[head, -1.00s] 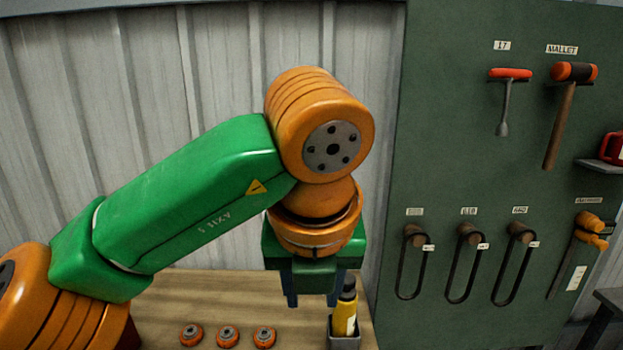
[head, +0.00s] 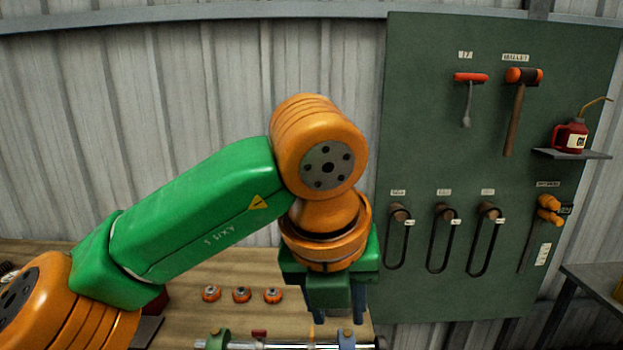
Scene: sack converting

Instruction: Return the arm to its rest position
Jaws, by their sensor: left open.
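My left arm, green and orange, comes in from the left, bends at an orange joint and points down. My left gripper (head: 339,318) hangs at its end over the wooden bench (head: 205,273). Its dark fingers are apart, with nothing seen between them. They show in front of the bench, near its right end. Whether the fingertips touch anything is unclear. My right gripper is not in view.
Orange-rimmed discs (head: 242,295) lie on the bench left of the gripper. A green tool board (head: 430,150) stands at right with a mallet (head: 519,110), hanging loops and an oil can (head: 571,137).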

